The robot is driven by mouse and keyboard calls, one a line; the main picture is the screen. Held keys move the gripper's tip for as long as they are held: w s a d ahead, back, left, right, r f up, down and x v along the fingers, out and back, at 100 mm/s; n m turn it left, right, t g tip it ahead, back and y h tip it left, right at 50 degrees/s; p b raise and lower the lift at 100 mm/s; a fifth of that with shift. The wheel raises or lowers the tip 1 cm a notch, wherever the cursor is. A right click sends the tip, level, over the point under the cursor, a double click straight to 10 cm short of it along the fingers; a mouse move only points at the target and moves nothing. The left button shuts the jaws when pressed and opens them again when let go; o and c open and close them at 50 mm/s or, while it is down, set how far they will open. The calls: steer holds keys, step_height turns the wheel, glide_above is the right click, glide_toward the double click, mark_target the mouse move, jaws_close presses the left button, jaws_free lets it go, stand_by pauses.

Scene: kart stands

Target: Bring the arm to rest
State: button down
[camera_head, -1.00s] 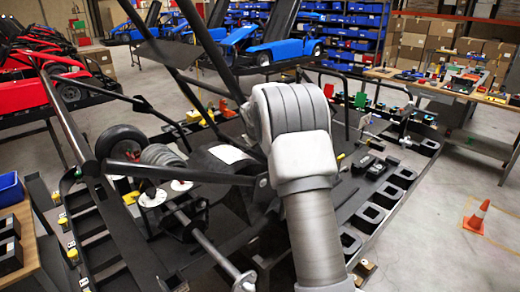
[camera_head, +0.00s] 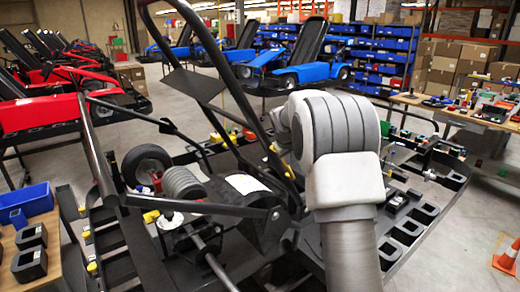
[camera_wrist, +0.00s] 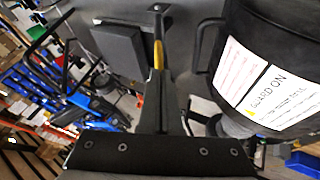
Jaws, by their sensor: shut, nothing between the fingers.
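My arm (camera_head: 340,150) shows as grey and white links in the middle of the head view, bent at a rounded joint in front of the kart frame. It hides part of the stand behind it. My gripper (camera_wrist: 158,30) shows in the wrist view as a dark, narrow pair of fingers with a yellow strip, above a bolted black plate. It is shut and empty. A black rounded body with white labels (camera_wrist: 265,88) is close on its right; I cannot tell whether they touch.
The black kart frame (camera_head: 100,160) with a small wheel (camera_head: 147,166) stands close around my arm. A blue bin (camera_head: 30,203) is at the left. A tool table (camera_head: 465,112) and an orange cone (camera_head: 508,258) are at the right. Grey floor is open between.

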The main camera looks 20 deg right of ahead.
steer(key=s+a+r+m+y+b, duration=0.1)
steer(key=s+a+r, duration=0.2)
steer(key=s, duration=0.4)
steer(key=s+a+r+b, duration=0.1)
steer(key=s+a+r, duration=0.15)
steer(key=s, duration=0.55)
steer(key=s+a+r+m+y+b, duration=0.1)
steer(key=s+a+r, duration=0.1)
steer(key=s+a, duration=0.35)
steer(key=s+a+f+b, duration=0.1)
steer(key=s+a+f, duration=0.1)
steer(key=s, duration=1)
steer(key=s+a+f+m+y+b, duration=0.1)
steer(key=s+f, duration=0.4)
steer(key=s, duration=0.6)
steer(key=shift+s+a+g+b, duration=0.35)
steer(key=shift+a+b, duration=0.2)
steer(key=shift+a, duration=0.4)
steer(key=shift+f, duration=0.1)
